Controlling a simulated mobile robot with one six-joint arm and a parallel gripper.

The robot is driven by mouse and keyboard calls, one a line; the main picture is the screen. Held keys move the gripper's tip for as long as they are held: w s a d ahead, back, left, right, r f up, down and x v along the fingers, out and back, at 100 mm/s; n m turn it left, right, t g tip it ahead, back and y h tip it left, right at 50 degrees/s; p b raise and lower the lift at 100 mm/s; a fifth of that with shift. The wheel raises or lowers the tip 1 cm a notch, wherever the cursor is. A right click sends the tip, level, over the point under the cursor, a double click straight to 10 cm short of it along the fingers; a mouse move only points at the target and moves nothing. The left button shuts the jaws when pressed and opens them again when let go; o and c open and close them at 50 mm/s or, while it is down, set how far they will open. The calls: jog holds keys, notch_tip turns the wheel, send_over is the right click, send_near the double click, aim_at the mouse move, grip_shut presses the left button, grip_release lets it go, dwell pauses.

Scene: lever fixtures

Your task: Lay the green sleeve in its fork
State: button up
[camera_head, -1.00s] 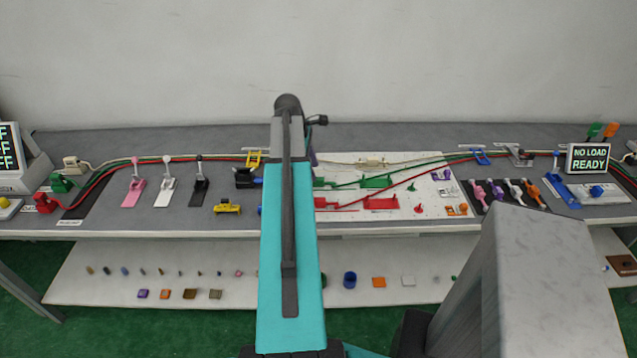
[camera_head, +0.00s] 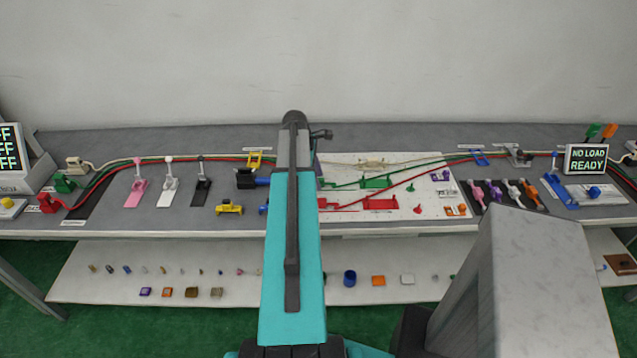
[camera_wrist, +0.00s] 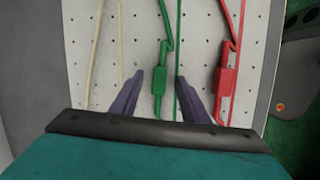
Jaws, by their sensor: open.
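A green block-like piece (camera_wrist: 159,82), which looks like the sleeve, lies on the white perforated board in the wrist view. A bent green line runs up from it and a narrow green frame (camera_wrist: 158,107) extends below it. I cannot tell for certain which part is sleeve and which is fork. My gripper (camera_wrist: 160,77) is open, with its purple fingers apart on either side of the green piece. Contact is not visible. In the head view my arm hides the gripper, and a green bracket-like piece (camera_head: 376,183) shows on the board to its right.
A straight green line (camera_wrist: 178,40) runs beside the right finger. A similar red piece (camera_wrist: 221,82) lies farther right, and beige cords (camera_wrist: 96,50) lie left. In the head view, the white board (camera_head: 345,160) is flanked by several levers and fixtures. A shelf (camera_head: 120,250) below holds small parts.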

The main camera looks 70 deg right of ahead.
jog(key=shift+c, duration=0.5)
grip_shut()
jog(key=shift+r, duration=0.1)
jog(key=shift+r+b, duration=0.75)
jog(key=shift+r, duration=0.9)
jog(key=s+a+b, duration=0.1)
jog(key=s+a, duration=0.2)
jog(key=a, duration=0.1)
jog(key=s+a+r+b, duration=0.1)
jog(key=s+a, duration=0.2)
jog(key=a, duration=0.1)
jog(key=s+a+b, duration=0.1)
jog(key=s+a, duration=0.2)
jog(key=a, duration=0.1)
jog(key=shift+s+a+r, duration=0.25)
jog(key=shift+s+a, duration=0.05)
jog(key=shift+a, duration=0.1)
